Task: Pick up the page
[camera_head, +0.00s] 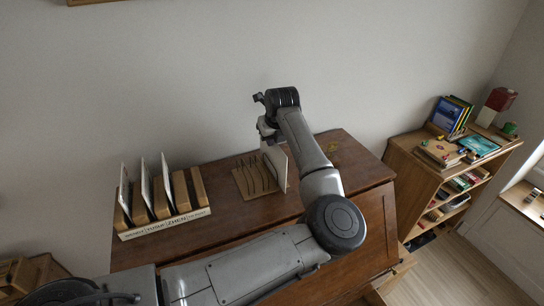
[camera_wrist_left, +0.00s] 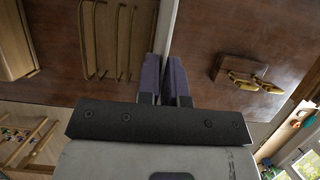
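A thin pale page (camera_head: 274,165) stands upright at the right side of a small wooden rack with dark wire dividers (camera_head: 241,185) on the brown cabinet top. In the left wrist view the page (camera_wrist_left: 167,22) shows edge-on between the fingers. My left gripper (camera_head: 266,136) reaches down over it from above; its fingers are mostly hidden in the head view. In the wrist view the left gripper (camera_wrist_left: 165,66) has its two dark fingers close against both sides of the page, with no clear gap. My right gripper is not in view.
A wooden holder with a lettered front (camera_head: 166,225) stands at the left with several upright pale sheets. A small gold item (camera_head: 333,148) sits near the cabinet's back right. A lower shelf unit (camera_head: 425,190) with books stands at the right. The cabinet top between holder and rack is clear.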

